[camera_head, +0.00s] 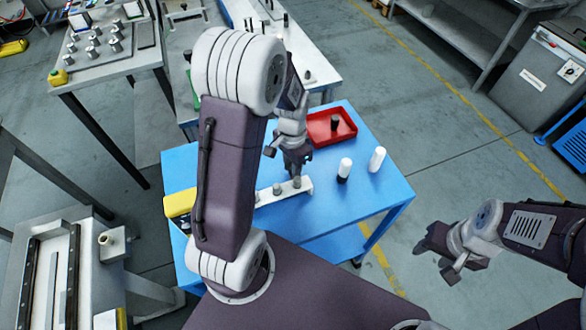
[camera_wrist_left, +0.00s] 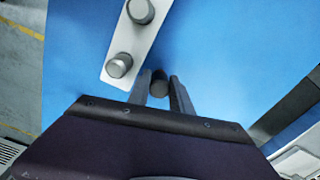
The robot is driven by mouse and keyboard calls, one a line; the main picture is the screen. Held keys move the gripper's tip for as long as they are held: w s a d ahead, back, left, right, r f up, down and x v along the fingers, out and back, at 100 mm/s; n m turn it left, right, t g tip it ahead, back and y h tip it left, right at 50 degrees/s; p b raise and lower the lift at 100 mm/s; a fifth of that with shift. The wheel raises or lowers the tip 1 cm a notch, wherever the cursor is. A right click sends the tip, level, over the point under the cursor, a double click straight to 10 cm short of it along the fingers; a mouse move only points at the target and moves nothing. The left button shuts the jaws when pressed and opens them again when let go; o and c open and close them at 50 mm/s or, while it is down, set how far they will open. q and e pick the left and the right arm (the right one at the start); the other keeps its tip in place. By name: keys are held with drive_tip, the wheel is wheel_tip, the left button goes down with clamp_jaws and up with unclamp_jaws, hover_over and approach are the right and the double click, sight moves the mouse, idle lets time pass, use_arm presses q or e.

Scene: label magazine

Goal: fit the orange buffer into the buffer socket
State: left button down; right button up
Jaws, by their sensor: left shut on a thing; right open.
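My left gripper (camera_head: 297,172) is over the right end of a white strip (camera_head: 305,188) on the blue table. In the left wrist view the fingers (camera_wrist_left: 163,88) are shut on a dark grey cylinder (camera_wrist_left: 159,82), just off the strip's end (camera_wrist_left: 120,42). Grey knobs stand on the strip, one of them here (camera_wrist_left: 118,65). I see no orange colour on any part, so I cannot tell which is the buffer, and no socket is clearly recognisable. My right gripper (camera_head: 428,244) is open and empty, off the table to the right.
A red tray (camera_head: 350,131) with a dark cylinder (camera_head: 334,122) is at the back of the blue table (camera_head: 340,205). Two white-topped cylinders (camera_head: 344,167) (camera_head: 377,158) stand right of the strip. A yellow object (camera_head: 180,203) is at the left edge. The table's front right is clear.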

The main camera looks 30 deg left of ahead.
use_arm(q)
wheel_tip(320, 180, up, 10)
drive_tip(key=shift+p, duration=0.65)
